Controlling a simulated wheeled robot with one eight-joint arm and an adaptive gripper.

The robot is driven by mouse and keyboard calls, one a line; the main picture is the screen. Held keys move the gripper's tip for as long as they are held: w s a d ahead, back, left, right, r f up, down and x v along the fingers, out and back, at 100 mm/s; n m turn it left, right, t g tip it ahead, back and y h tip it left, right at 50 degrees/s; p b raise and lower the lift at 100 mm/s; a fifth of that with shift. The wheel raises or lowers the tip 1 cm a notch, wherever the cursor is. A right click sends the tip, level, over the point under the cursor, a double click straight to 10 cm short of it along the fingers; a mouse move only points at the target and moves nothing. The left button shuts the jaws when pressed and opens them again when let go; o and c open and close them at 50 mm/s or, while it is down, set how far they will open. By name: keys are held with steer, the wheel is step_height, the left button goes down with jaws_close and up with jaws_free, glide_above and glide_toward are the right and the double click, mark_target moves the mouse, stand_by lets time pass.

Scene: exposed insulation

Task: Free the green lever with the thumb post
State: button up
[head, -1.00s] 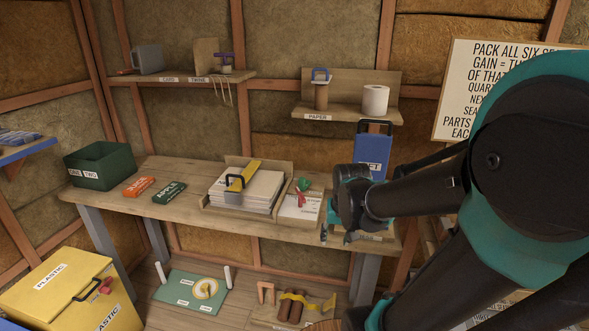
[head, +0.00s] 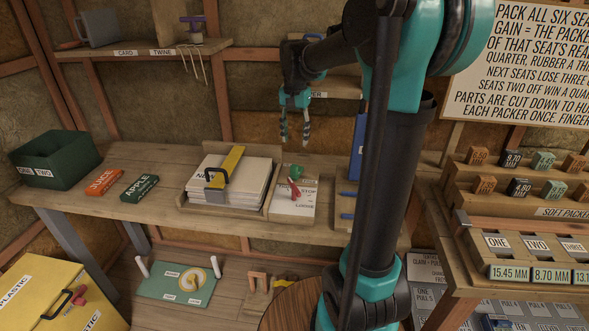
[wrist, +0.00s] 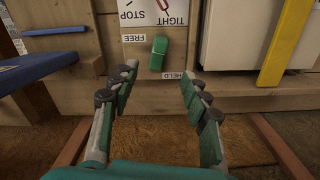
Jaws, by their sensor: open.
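The green lever (head: 293,171) stands on a small board (head: 282,209) on the workbench, behind a red pointer (head: 294,188). In the wrist view the green lever (wrist: 159,53) shows a raised block between the FREE label (wrist: 134,39) and the HELD label (wrist: 178,76). I cannot tell which part is the thumb post. The red pointer (wrist: 163,5) is cut off at the top edge, by the words STOP and TIGHT. My gripper (head: 295,141) is open and empty, pointing down above and behind the lever. Its fingertips (wrist: 158,77) appear on either side of the lever, apart from it.
A paper stack (head: 245,180) with a yellow bar (head: 231,160) stands left of the board. A blue upright box (head: 357,147) and a blue piece (wrist: 45,72) are on the other side. A shelf (head: 330,86) is behind my gripper.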

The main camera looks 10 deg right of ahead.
mark_target(295, 169)
step_height(295, 169, down, 13)
steer(key=shift+f, duration=0.1)
stand_by(0.3)
steer(key=shift+c, duration=0.6)
